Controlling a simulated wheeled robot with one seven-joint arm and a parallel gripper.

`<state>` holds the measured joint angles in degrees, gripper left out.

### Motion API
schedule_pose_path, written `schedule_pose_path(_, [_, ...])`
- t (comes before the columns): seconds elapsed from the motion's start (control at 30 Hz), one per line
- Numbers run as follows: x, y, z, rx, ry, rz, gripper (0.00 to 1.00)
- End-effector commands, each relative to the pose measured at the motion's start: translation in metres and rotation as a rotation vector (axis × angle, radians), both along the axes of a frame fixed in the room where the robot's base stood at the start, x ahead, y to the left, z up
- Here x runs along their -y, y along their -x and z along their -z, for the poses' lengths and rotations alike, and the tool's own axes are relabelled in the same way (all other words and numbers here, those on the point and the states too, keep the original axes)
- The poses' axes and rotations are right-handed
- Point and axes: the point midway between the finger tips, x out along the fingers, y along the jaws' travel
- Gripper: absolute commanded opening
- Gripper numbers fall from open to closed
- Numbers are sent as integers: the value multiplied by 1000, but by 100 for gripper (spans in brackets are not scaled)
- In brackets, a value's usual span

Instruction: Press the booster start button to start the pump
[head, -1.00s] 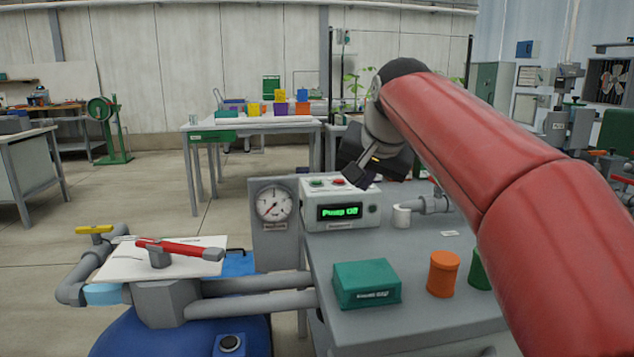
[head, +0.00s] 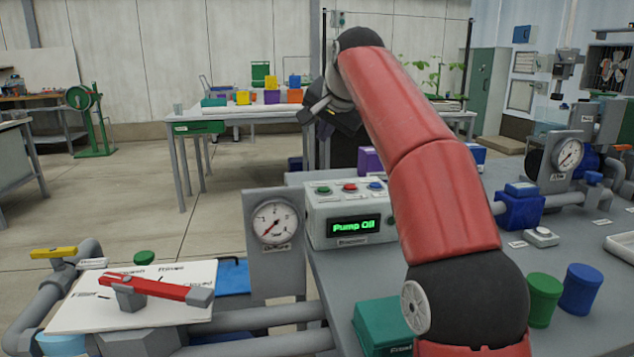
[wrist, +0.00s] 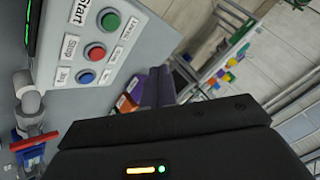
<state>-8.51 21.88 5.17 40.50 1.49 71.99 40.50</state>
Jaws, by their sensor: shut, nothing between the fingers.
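The booster control box (head: 350,215) stands on the grey bench, with green, red and blue buttons on its sloped top. Its display shows green text starting "Pump O"; the last letters are hard to read. In the wrist view the green button (wrist: 110,21) is labelled Start, the red button (wrist: 95,51) Stop, and the blue button (wrist: 85,77) Jog. The green start button also shows in the head view (head: 323,189). My gripper (head: 322,105) is shut and empty, raised above and behind the box. Its fingers (wrist: 157,84) are right of the buttons in the wrist view, apart from them.
A pressure gauge (head: 275,221) stands just left of the box. A red-handled valve (head: 155,288) sits over a white plate at lower left. A green box (head: 380,325) and green and blue cups (head: 580,290) are on the bench. A table with coloured bins stands behind.

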Motion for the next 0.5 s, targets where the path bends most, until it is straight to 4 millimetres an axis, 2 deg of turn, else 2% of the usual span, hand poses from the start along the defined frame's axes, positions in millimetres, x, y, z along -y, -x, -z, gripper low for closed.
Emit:
schedule_pose_path(0.33, [0,0,1,0,0,0,0])
schedule_pose_path(0.5, [0,1,8,-1,1,1,0])
